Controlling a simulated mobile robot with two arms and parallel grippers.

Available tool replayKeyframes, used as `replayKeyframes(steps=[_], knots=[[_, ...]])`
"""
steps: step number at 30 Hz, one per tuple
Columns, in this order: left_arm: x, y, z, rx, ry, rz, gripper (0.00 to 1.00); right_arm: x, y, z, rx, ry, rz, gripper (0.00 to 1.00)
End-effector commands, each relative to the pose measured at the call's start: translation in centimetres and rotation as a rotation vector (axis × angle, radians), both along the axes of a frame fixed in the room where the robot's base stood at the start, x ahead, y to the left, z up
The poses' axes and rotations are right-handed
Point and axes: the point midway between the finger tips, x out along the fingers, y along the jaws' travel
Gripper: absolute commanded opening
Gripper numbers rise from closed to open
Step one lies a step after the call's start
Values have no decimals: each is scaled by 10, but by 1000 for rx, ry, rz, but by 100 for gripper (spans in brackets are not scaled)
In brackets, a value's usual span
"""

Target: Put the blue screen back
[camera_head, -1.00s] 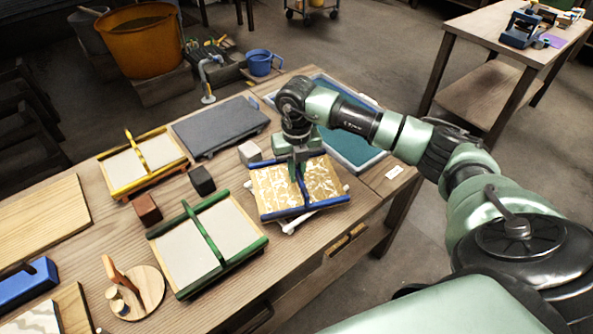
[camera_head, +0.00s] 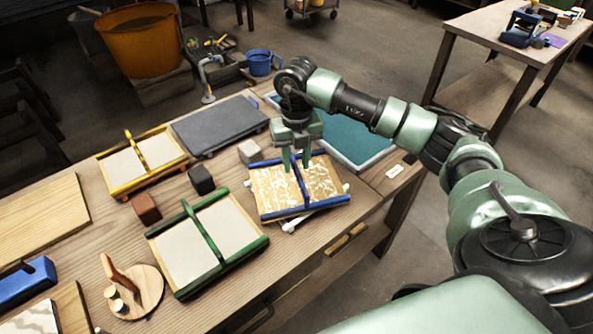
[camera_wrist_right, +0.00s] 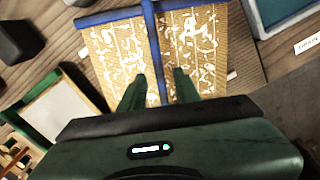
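The blue screen (camera_head: 268,217), a patterned tan and white panel with blue bars and a blue middle handle, lies on a support with white ends at the bench's right front. It also shows in the wrist view (camera_wrist_right: 120,45). My right gripper (camera_head: 297,168) is open just above the screen. In the wrist view its fingertips (camera_wrist_right: 158,80) stand apart on either side of the blue handle bar, with nothing gripped. My left gripper is not in view.
A green-framed screen (camera_head: 195,240) lies left of the blue one, and a yellow-framed screen (camera_head: 125,165) further back. A grey slab (camera_head: 220,125) and a blue-green tray (camera_head: 355,145) lie behind. Small blocks (camera_head: 201,179) stand between the screens. A white label (camera_head: 395,171) lies at the right edge.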

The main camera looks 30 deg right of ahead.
Motion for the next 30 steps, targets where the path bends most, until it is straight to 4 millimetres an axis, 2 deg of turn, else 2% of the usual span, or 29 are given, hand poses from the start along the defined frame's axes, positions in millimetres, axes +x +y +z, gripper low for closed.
replayKeyframes(steps=[6, 12, 18, 30], knots=[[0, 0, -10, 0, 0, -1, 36, 1, 0, 48, 0, -6, 0, 32], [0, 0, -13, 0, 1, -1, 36, 1, 0, 76, 0, -3, 0, 32], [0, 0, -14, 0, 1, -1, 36, 0, 0, 84, 0, 0, 0, 32], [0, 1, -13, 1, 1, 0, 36, 0, 0, 84, 0, 0, 0, 32]])
